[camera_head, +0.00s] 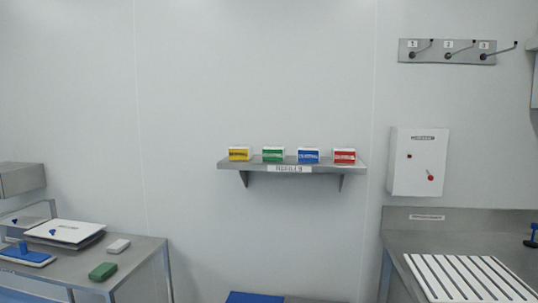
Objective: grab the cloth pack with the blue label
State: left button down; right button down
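The cloth pack with the blue label (308,156) stands on a grey wall shelf (230,165) in the head view. It is a small white pack with a blue front. It sits third from the left in a row, between the green-labelled pack (273,155) and the red-labelled pack (344,156). A yellow-labelled pack (240,154) stands at the left end. Neither of my grippers shows in the head view.
A steel table (140,252) at the left holds a green block (103,271), a pale block (118,246) and a white-topped board (65,232). A slatted steel counter (400,235) is at the right. A blue surface (255,298) shows below the shelf. A control box (418,162) and hooks hang at the right.

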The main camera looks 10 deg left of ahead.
aim_at(305, 154)
jog(key=k+j+u, duration=0.15)
jog(key=i+j+z, duration=0.1)
jog(key=i, duration=1.25)
